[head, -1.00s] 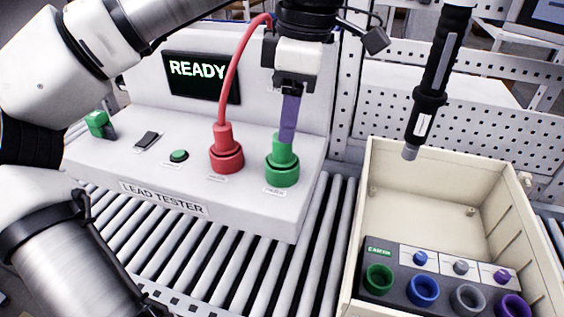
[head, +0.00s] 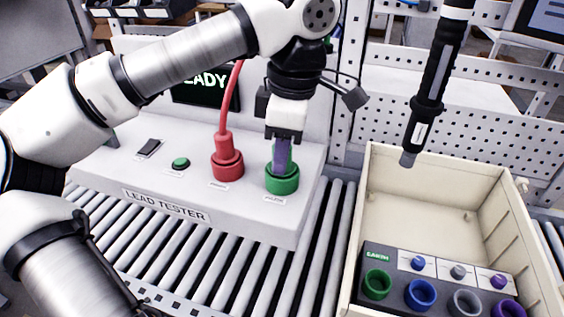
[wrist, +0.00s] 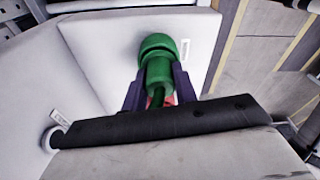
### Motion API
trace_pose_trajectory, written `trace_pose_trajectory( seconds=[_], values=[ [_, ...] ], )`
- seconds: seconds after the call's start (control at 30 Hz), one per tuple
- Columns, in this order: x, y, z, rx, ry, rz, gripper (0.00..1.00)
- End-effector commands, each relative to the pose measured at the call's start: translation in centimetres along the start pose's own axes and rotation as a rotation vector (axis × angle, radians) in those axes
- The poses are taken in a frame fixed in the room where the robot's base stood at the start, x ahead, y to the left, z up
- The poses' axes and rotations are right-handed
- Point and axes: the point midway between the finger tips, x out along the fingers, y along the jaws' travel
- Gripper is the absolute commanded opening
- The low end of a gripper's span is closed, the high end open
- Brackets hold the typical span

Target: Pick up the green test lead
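The green test lead's plug (wrist: 159,74) stands upright in the green socket (head: 282,184) on the right of the lead tester. My gripper (head: 283,157) is lowered over the plug, pointing down. In the wrist view its two purple fingers (wrist: 159,92) stand on either side of the plug, very close to it. I cannot tell whether they press on it or leave a thin gap. In the head view the fingers hide most of the plug. A short dark green piece of its cable shows between the fingers in the wrist view.
A red lead (head: 227,155) stands in the socket just left. The tester (head: 120,165) has a green button (head: 180,163) and a partly covered display. A cream bin (head: 420,200) at right holds a panel with several coloured sockets. A black screwdriver (head: 425,105) hangs above it.

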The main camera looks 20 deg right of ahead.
Motion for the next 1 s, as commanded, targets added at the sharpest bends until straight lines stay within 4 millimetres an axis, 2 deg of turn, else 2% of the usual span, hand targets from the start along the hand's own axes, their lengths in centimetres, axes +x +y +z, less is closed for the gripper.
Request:
trace_pose_trajectory(
  seconds=[0.03, 0.13, 0.37, 0.47, 0.57, 0.7, 0.87, 0.9, 1.0],
  values=[
    [0.0, 0.0, 0.0, 0.0, 0.0, 0.0, 0.17],
    [0.0, 0.0, 0.0, 0.0, 0.0, 0.0, 0.04],
    [-0.1, 0.0, 0.0, 0.0, 0.0, 0.0, 0.04],
    [-0.8, 0.1, -0.1, -0.001, 0.002, 0.001, 0.04],
    [-2.5, 0.1, -0.2, -0.001, 0.0, 0.003, 0.04],
    [-5.6, 0.0, -0.7, -0.003, 0.003, 0.003, 0.04],
    [-7.9, 0.0, -0.9, -0.003, 0.003, 0.001, 0.04],
    [-8.9, 0.0, -1.1, -0.001, 0.002, 0.0, 0.04],
    [-9.7, 0.0, -1.2, -0.002, 0.001, 0.0, 0.04]
  ],
)
